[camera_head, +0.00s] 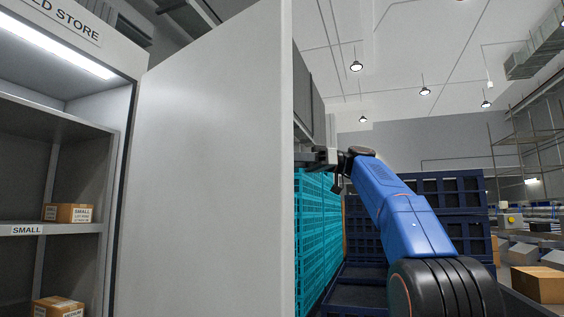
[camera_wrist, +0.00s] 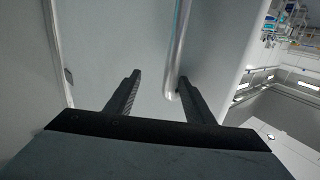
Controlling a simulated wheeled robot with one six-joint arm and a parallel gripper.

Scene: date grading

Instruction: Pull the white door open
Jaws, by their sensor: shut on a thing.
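The white door (camera_head: 205,165) stands swung open from the grey store cabinet (camera_head: 125,62), with its inner face towards the head camera. In the wrist view the door's outer face (camera_wrist: 100,55) fills much of the picture. A round metal handle bar (camera_wrist: 178,55) runs along it and passes between the fingers of my gripper (camera_wrist: 160,79), close to the right finger. My gripper is shut on the handle. In the head view my blue arm reaches behind the door's free edge, and the fingertips and handle are hidden by the door.
Inside the cabinet a box marked SMALL (camera_head: 68,213) sits on a shelf and another box (camera_head: 58,307) lies lower. Teal crates (camera_head: 315,225) and dark blue crates (camera_head: 450,190) stand beyond the door and arm. A cardboard box (camera_head: 538,284) is at lower right.

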